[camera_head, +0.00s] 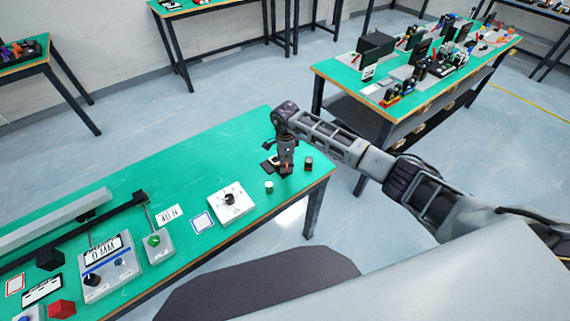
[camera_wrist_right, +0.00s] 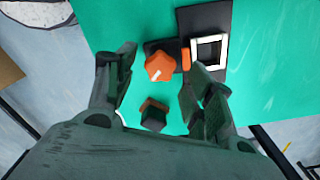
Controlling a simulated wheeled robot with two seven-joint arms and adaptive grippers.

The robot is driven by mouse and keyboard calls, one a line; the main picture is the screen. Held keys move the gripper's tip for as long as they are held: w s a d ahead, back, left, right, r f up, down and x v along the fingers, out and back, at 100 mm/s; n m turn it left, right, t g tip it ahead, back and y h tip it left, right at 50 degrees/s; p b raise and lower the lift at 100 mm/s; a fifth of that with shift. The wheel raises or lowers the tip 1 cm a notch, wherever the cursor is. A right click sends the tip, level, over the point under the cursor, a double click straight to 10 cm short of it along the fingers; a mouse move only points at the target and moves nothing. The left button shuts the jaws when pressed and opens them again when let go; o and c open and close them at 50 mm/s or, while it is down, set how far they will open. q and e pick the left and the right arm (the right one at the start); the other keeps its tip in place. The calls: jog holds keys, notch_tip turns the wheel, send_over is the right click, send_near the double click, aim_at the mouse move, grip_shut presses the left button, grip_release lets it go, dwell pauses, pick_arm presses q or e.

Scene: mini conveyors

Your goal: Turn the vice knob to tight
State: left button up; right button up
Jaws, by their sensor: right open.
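The vice (camera_wrist_right: 200,18) is a dark fixture near the far right corner of the green table. It has a pale square frame (camera_wrist_right: 208,37) and an orange pad on its near side. Its orange lobed knob (camera_wrist_right: 160,67) carries a white mark and lies beside the frame in the wrist view. My right gripper (camera_wrist_right: 163,60) is open, with one finger on each side of the knob in that picture; contact cannot be told. In the head view my right gripper (camera_head: 286,168) points down over the vice and hides much of it. My left gripper is not in view.
A small black block with an orange top (camera_wrist_right: 153,117) stands close to the knob; in the head view it is right of the gripper (camera_head: 308,163).

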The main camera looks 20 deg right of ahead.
jog(key=shift+f, duration=1.15)
jog(key=c, duration=1)
